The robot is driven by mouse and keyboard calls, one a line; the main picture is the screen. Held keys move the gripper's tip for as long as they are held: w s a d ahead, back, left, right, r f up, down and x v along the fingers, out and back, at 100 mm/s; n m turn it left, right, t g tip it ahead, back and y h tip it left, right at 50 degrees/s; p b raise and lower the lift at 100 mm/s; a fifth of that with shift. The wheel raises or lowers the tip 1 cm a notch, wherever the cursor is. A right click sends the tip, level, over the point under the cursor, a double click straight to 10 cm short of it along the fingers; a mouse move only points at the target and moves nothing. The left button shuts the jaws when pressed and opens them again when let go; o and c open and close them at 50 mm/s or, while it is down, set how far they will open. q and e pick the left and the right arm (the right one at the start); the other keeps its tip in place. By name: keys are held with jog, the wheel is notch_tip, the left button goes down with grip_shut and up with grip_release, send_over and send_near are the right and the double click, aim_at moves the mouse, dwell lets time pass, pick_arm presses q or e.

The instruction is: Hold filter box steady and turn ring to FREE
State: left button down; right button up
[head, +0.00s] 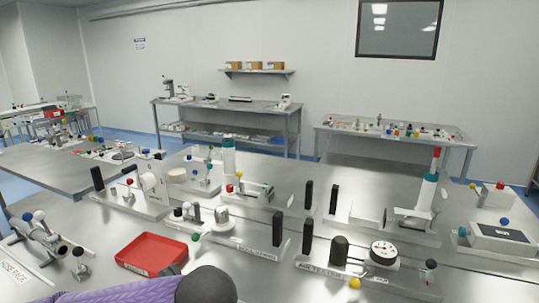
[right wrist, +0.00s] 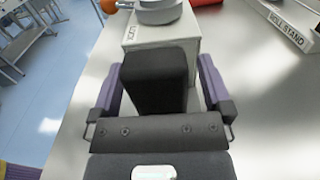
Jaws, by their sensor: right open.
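In the right wrist view a white box (right wrist: 190,55) with a LOCK label stands on the metal tabletop, taken here as the filter box. A grey round ring (right wrist: 158,12) sits on its top, cut off by the upper frame edge. My right gripper (right wrist: 158,66) is open, its two purple-and-black fingers apart. A black block (right wrist: 155,82) shows between the fingers, in front of the box. I cannot tell whether the fingers touch it. I cannot pick out the box in the head view. No left gripper shows; only a purple arm part crosses the bottom of the head view.
A ROLL STAND bar (right wrist: 283,25) lies right of the box, and an orange knob (right wrist: 107,6) is at its left. A table edge and blue floor are at the left. The head view shows a red tray (head: 152,253) and a dial gauge fixture (head: 383,252) among several other fixtures.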

jog(key=v, duration=1.2)
